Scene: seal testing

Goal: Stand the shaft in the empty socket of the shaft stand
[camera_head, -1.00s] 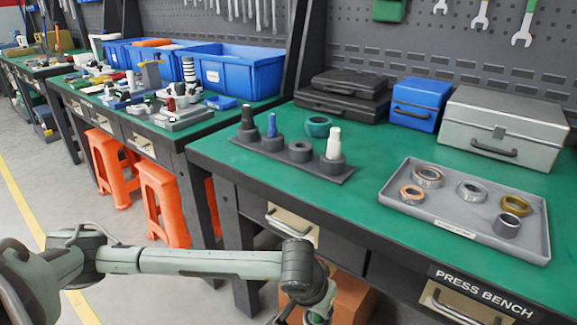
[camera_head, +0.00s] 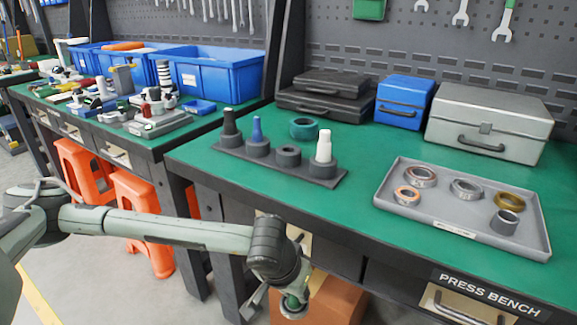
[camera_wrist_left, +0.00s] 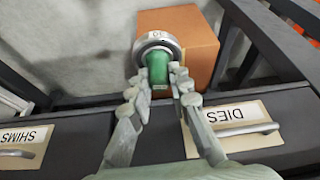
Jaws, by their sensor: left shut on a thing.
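The shaft stand (camera_head: 333,181) is a dark plate on the green bench top. Black, blue and white shafts stand in its sockets. The empty socket (camera_head: 288,157) is an open dark ring between the blue shaft (camera_head: 257,130) and the white shaft (camera_head: 324,147). My left gripper (camera_wrist_left: 167,82) is shut on a green shaft (camera_wrist_left: 159,66) with a metal ring at its far end. In the head view the green shaft (camera_head: 294,303) is low in front of the bench, below the top, partly hidden by my wrist. My right gripper is out of view.
A teal ring (camera_head: 303,127) lies behind the stand. A grey tray (camera_head: 385,190) of rings is to the right. Cases stand at the back. Drawers and a cardboard box (camera_wrist_left: 195,30) are near my left gripper. The bench's front edge lies between gripper and stand.

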